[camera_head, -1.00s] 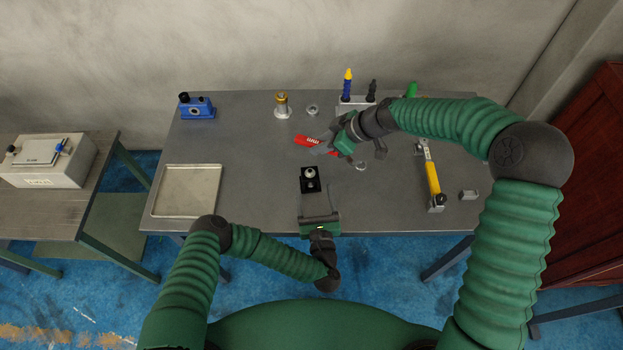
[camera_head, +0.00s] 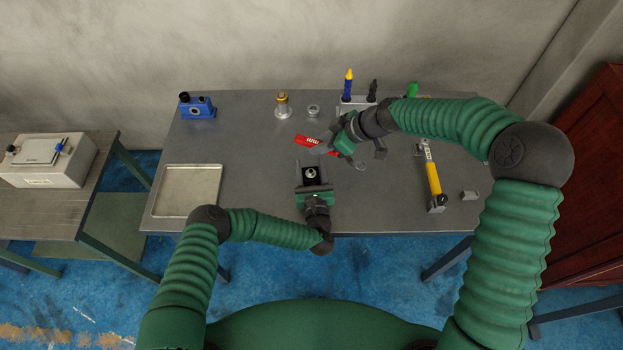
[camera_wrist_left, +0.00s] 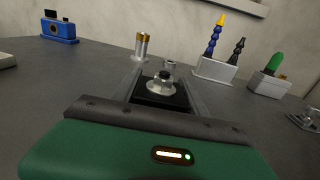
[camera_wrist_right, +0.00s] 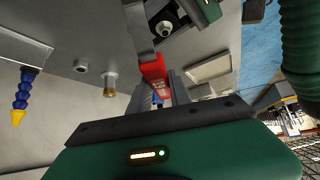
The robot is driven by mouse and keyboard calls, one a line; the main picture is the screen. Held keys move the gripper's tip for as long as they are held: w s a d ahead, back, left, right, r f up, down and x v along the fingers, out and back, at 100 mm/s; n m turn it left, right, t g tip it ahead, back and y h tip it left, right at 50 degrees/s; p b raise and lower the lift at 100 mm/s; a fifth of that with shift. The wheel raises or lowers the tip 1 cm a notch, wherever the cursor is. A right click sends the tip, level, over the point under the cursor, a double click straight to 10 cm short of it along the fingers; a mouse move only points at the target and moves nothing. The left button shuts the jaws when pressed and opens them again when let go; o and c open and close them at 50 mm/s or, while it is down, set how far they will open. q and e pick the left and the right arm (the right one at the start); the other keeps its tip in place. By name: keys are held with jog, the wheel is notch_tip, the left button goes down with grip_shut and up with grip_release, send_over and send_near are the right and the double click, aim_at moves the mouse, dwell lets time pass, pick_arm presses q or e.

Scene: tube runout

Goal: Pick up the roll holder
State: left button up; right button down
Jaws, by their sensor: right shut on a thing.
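A black block with a round silver piece on top, which I take for the roll holder (camera_head: 311,174), lies near the middle front of the table. It also shows in the left wrist view (camera_wrist_left: 160,92). My left gripper (camera_head: 312,172) is open, with one finger on each side of the block; I cannot tell whether they touch it. My right gripper (camera_head: 330,147) is shut on a red-handled tool (camera_head: 305,141), above the table behind the block. The red handle (camera_wrist_right: 154,72) shows between its fingers in the right wrist view.
An empty tray (camera_head: 186,192) lies at the left. A blue device (camera_head: 197,108), a brass-topped post (camera_head: 282,104) and a small ring (camera_head: 313,111) stand at the back. A yellow-handled tool (camera_head: 433,180) lies right. The table between tray and block is clear.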

pick_arm(q)
jog(key=shift+a, duration=0.1)
grip_shut()
jog(key=shift+r, duration=0.1)
